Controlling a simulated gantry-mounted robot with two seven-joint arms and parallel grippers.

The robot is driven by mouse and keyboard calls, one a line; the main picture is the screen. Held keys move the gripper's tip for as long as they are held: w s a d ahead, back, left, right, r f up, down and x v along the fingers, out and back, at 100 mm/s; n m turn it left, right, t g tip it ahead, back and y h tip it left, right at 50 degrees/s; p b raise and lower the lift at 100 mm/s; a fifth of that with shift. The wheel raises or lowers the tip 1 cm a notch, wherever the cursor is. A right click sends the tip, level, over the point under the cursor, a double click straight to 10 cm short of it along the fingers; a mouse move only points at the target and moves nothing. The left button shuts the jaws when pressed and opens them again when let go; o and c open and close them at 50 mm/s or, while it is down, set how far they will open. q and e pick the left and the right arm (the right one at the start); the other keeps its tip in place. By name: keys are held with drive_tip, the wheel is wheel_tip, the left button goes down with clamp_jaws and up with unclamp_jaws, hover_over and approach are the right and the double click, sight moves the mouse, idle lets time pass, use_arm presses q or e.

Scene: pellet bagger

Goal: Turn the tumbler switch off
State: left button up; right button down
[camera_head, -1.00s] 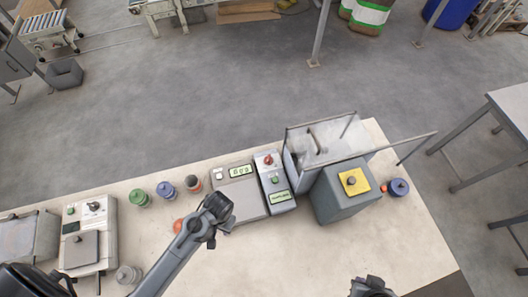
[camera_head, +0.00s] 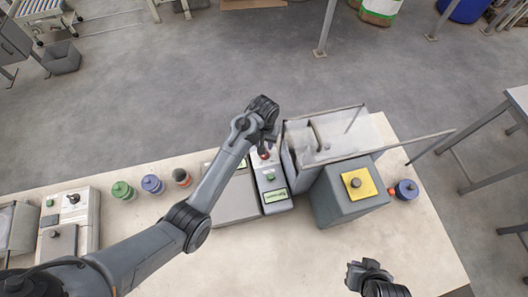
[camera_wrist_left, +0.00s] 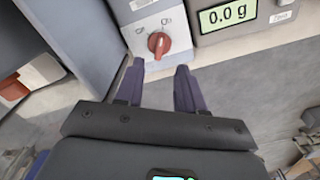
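A red rotary switch knob (camera_head: 264,154) sits on a narrow white control box (camera_head: 263,178) beside the clear-walled machine; it shows closer in the left wrist view (camera_wrist_left: 159,43), its ridge near upright, with a small mark on either side. My left gripper (camera_head: 262,115) hangs over the far end of that box. In the wrist view its two fingers (camera_wrist_left: 157,72) are spread apart, empty, with tips just short of the knob and the knob lined up between them. My right gripper (camera_head: 368,268) is near the table's front right; its fingers are too small to read.
The clear guard (camera_head: 340,135) and a grey box with a yellow plate (camera_head: 358,184) are right. Several jars stand left.

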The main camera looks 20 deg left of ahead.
use_arm(q)
wheel_tip(320, 180, down, 9)
drive_tip(key=shift+r, duration=0.2)
drive_tip(key=shift+c, duration=0.3)
clamp_jaws()
